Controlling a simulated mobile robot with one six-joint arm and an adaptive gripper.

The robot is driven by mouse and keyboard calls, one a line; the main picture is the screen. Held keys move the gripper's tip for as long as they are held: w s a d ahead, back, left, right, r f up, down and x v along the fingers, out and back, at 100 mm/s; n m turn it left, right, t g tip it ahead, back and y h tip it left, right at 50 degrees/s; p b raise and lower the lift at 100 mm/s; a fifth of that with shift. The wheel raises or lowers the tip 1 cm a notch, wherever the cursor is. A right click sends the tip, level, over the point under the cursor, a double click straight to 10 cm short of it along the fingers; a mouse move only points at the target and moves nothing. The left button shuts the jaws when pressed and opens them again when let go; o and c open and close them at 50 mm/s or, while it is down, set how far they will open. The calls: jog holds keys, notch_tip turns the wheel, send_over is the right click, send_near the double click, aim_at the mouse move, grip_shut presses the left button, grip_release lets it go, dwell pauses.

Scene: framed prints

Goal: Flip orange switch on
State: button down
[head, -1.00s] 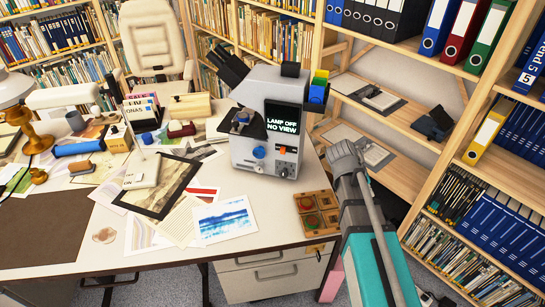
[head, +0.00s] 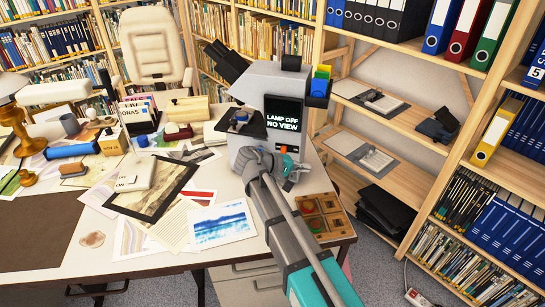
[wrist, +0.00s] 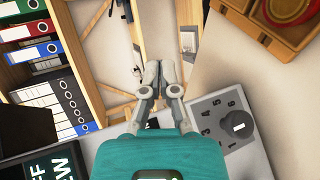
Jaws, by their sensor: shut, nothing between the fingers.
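The microscope (head: 278,82) stands on the desk, and its screen (head: 284,121) reads "LAMP OFF NO VIEW". A small orange switch (head: 283,149) shows on its front panel just below the screen, close above my gripper (head: 298,174); its lever position is too small to tell. My gripper is in front of the panel and hides part of it. In the wrist view my gripper (wrist: 156,72) is shut and empty, its fingers pointing past the panel toward the shelves. A numbered dial (wrist: 238,124) lies right of the fingers; the orange switch is out of sight there.
A wooden tray (head: 345,229) with round dishes sits at the desk's right corner, close below my gripper. Prints and papers (head: 222,224) cover the desk left of the arm. Wooden shelves (head: 405,118) with binders stand to the right, with open space between.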

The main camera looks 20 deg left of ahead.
aim_at(282, 151)
jog(key=s+a+r+n+t+b, duration=0.1)
jog(key=s+a+t+b, duration=0.1)
jog(key=a, duration=0.6)
jog(key=s+a+r+n+t+b, duration=0.1)
jog(key=s+a+t+b, duration=0.1)
jog(key=a, duration=0.7)
jog(key=shift+s+a+t, duration=0.15)
jog(key=shift+s+t, duration=0.65)
jog(key=shift+s, duration=0.4)
jog(key=shift+w, duration=0.1)
jog(key=shift+x, duration=4.95)
jog(key=shift+d, duration=1.25)
jog(key=shift+a, duration=0.1)
